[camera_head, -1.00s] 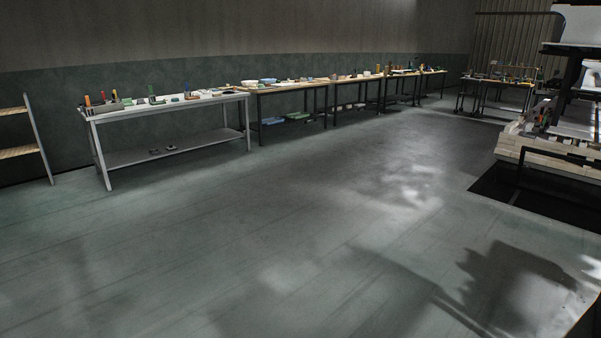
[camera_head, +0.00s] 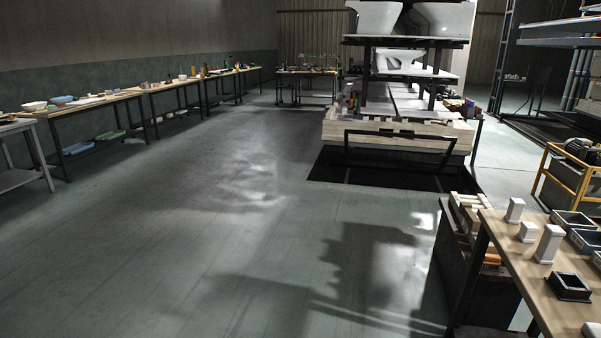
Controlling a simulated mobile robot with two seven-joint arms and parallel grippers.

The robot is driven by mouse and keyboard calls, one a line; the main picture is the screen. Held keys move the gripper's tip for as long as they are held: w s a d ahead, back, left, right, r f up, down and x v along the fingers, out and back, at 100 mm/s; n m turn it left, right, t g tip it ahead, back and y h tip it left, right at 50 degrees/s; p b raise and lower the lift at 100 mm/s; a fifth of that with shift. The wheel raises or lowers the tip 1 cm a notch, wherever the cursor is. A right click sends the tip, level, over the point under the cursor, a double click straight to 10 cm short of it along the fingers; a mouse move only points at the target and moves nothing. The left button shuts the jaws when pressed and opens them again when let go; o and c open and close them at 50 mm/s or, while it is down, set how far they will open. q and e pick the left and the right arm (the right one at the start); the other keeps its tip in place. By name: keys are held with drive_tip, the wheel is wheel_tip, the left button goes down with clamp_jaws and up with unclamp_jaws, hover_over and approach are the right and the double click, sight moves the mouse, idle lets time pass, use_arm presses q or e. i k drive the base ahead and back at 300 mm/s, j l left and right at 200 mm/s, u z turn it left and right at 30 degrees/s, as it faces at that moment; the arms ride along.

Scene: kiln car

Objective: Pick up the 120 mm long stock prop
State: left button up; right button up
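Several pale square props stand upright on a wooden-topped table (camera_head: 520,283) at the lower right. One is a tall prop (camera_head: 549,244), one a short prop (camera_head: 527,232), and one a mid-height prop (camera_head: 515,210) behind them. Another pale piece (camera_head: 591,330) is cut off by the bottom right edge. I cannot tell which of them is 120 mm long. Neither of my grippers is in view.
Dark open trays (camera_head: 568,287) share the table with the props. A low rack with pale bars (camera_head: 466,218) adjoins its left side. The kiln car (camera_head: 398,137) stands beyond, over a dark pit (camera_head: 385,179). Workbenches (camera_head: 95,104) line the left wall. The middle floor is clear.

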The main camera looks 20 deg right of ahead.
sight(552, 235)
drive_tip(key=i+l+z, duration=0.15)
drive_tip(key=i+z, duration=0.35)
drive_tip(key=i+j+z, duration=0.1)
drive_tip(key=i+z, duration=0.35)
drive_tip(key=i, duration=0.15)
drive_tip(key=i+z, duration=0.35)
drive_tip(key=i, duration=0.3)
drive_tip(key=i+j+z, duration=0.15)
drive_tip(key=i+z, duration=0.2)
drive_tip(key=i, duration=0.3)
